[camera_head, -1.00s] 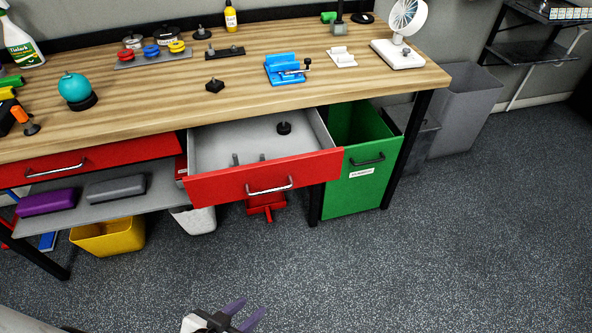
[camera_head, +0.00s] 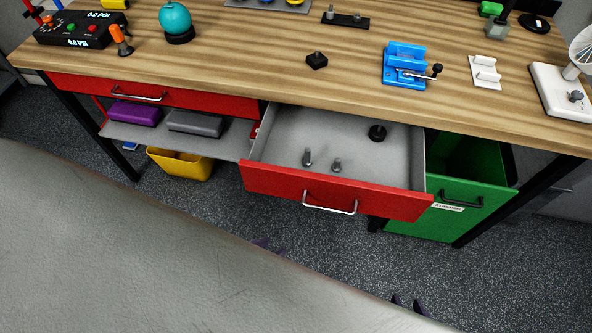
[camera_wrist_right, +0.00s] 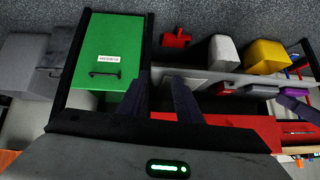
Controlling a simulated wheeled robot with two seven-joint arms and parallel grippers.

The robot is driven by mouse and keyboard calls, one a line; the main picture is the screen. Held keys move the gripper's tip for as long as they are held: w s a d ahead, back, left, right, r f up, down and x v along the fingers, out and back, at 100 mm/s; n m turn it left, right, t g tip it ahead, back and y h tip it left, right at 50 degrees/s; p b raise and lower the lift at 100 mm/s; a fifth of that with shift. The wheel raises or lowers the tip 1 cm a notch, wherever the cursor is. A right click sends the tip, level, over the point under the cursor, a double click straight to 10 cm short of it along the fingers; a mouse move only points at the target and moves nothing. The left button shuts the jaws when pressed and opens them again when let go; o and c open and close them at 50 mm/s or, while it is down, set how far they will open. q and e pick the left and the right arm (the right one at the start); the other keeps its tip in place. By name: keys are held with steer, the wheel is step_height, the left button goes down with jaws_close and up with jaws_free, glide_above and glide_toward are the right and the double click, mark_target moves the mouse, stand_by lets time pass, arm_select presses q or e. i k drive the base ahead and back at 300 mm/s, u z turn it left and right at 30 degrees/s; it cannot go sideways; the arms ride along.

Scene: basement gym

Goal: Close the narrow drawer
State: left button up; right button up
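The narrow drawer (camera_head: 335,194) has a red front and a silver handle (camera_head: 330,209). It stands pulled out from under the workbench, with a black knob and two small grey posts inside. Its red front also shows in the right wrist view (camera_wrist_right: 245,124). My left gripper (camera_head: 270,247) shows only purple fingertips below the drawer front; its opening is hard to tell. My right gripper (camera_head: 409,305) is lower and further right, apart from the drawer. In the right wrist view its two fingers (camera_wrist_right: 161,95) are spread with nothing between them.
A wooden workbench (camera_head: 225,72) carries a blue vise, fan and small parts. A shut red drawer (camera_head: 190,100) is at left, above a shelf with purple and grey boxes. A green bin (camera_head: 420,228) stands right of the open drawer. My own grey arm fills the lower left.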

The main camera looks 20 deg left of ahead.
mark_target(386, 179)
steer(key=u, duration=0.2)
steer(key=i, duration=0.2)
steer(key=z, duration=0.7)
steer(key=k, duration=1.15)
steer(key=u, duration=1.2)
steer(key=i, duration=0.35)
steer(key=z, duration=0.4)
